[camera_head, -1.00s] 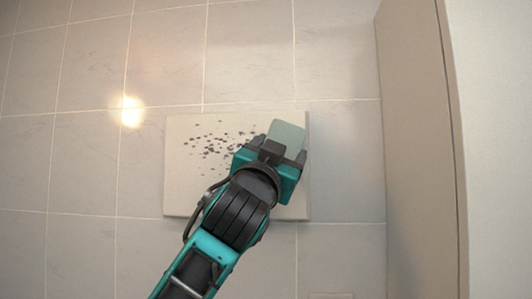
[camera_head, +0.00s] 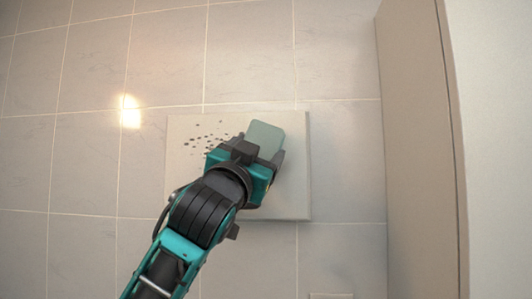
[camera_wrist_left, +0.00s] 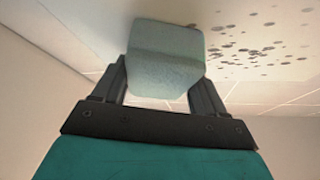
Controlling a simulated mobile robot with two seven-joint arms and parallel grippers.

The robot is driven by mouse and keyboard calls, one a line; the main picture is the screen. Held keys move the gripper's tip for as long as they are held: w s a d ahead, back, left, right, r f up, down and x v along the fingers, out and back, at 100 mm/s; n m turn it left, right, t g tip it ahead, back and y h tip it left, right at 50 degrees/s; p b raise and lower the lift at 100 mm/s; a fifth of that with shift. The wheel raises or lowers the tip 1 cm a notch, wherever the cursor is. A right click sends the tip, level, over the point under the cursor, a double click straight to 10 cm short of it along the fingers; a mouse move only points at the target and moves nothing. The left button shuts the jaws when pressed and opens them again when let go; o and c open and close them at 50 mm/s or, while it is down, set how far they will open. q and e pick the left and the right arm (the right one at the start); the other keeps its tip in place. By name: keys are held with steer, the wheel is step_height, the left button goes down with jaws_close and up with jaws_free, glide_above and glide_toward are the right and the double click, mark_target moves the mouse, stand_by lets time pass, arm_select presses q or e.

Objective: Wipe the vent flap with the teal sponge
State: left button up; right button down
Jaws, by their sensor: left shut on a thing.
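The vent flap (camera_head: 290,185) is a pale square panel on the tiled wall in the head view. Dark specks (camera_head: 205,138) cover part of its left side, and they also show in the left wrist view (camera_wrist_left: 262,45). My left gripper (camera_head: 262,152) is in front of the flap, shut on the teal sponge (camera_head: 267,136). In the left wrist view the sponge (camera_wrist_left: 166,58) sits between the two fingers and appears to be against or very near the flap. My arm hides the flap's lower left part. My right gripper is not in view.
Grey tiled wall (camera_head: 340,60) surrounds the flap, with a bright light spot on its left. A beige partition (camera_head: 420,150) stands out on the right. The wall left of the flap is clear.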

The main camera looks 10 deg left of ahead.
arm_select(q)
steer(key=shift+s+a, duration=0.15)
steer(key=shift+a, duration=2.5)
steer(key=shift+s+a, duration=0.15)
steer(key=shift+a, duration=2.45)
steer(key=shift+s+a, duration=0.15)
steer(key=shift+a, duration=2.5)
steer(key=shift+r, duration=0.55)
steer(key=shift+w+d+f, duration=0.1)
steer(key=shift+w+d, duration=0.1)
steer(key=shift+d, duration=3.15)
steer(key=shift+w+d+r, duration=0.1)
steer(key=shift+w+d, duration=0.05)
steer(key=shift+d, duration=3.25)
steer(key=shift+w+d+f, duration=0.1)
steer(key=shift+w+d, duration=0.1)
steer(key=shift+d, duration=3.15)
steer(key=shift+s+a, duration=0.15)
steer(key=shift+a, duration=2.5)
steer(key=shift+s+a, duration=0.15)
steer(key=shift+a, duration=2.45)
